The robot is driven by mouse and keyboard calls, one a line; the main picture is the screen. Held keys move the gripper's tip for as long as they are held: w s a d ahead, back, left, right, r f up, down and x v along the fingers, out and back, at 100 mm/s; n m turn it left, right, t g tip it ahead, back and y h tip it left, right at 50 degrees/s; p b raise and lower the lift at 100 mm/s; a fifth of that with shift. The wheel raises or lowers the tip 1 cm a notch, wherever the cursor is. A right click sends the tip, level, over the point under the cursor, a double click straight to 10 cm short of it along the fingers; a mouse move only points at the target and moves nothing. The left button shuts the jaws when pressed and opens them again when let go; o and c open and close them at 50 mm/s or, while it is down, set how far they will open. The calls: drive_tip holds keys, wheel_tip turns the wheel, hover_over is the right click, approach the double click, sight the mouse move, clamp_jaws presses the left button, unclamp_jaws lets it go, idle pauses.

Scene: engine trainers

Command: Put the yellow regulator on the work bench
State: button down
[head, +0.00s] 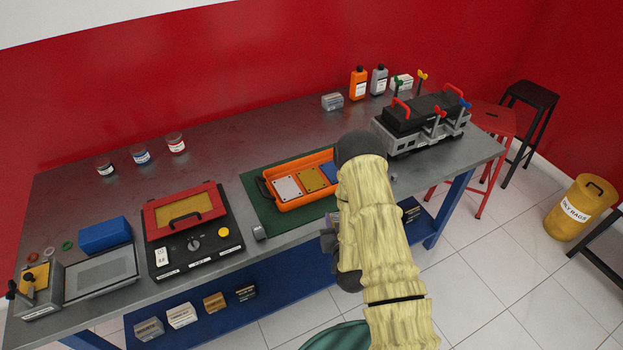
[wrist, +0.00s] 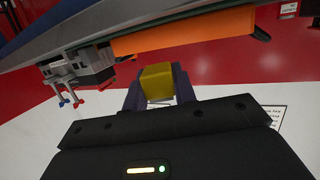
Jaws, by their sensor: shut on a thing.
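The yellow regulator (wrist: 158,84) shows in the wrist view as a small yellow block between the two dark fingers of my gripper (wrist: 158,90), which is shut on it. In the head view my arm covers most of the gripper, and I cannot make out the regulator there. The gripper is near the front edge of the grey work bench (head: 240,133), right of its middle and in front of the orange tray. I cannot tell how high the regulator is held.
The orange tray (head: 268,196) holds several coloured plates and stands on a green mat (head: 258,207). An engine model (head: 428,125) is at the bench's right. A black test unit (head: 220,243) stands left of the mat. Bare bench lies behind the tray.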

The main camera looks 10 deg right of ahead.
drive_tip(key=shift+s+a+r, duration=0.1)
drive_tip(key=shift+s+a, duration=0.1)
drive_tip(key=shift+s, duration=0.15)
drive_tip(key=w+a+b, duration=0.1)
drive_tip(key=b, duration=0.1)
drive_tip(key=w+a+r+n+y+b, duration=0.1)
drive_tip(key=w+b, duration=0.1)
drive_tip(key=w+a+y+b, duration=0.1)
drive_tip(key=w+a+b, duration=0.1)
drive_tip(key=shift+w+r, duration=0.1)
drive_tip(key=shift+r, duration=0.05)
drive_tip(key=w+a+r+n+y+b, duration=0.2)
drive_tip(key=w+a+r+b, duration=0.1)
drive_tip(key=a+r+b, duration=0.1)
drive_tip(key=shift+a+r+n+g+y, duration=0.2)
drive_tip(key=shift+a+n+g+y, duration=0.1)
drive_tip(key=shift+g+y, duration=0.1)
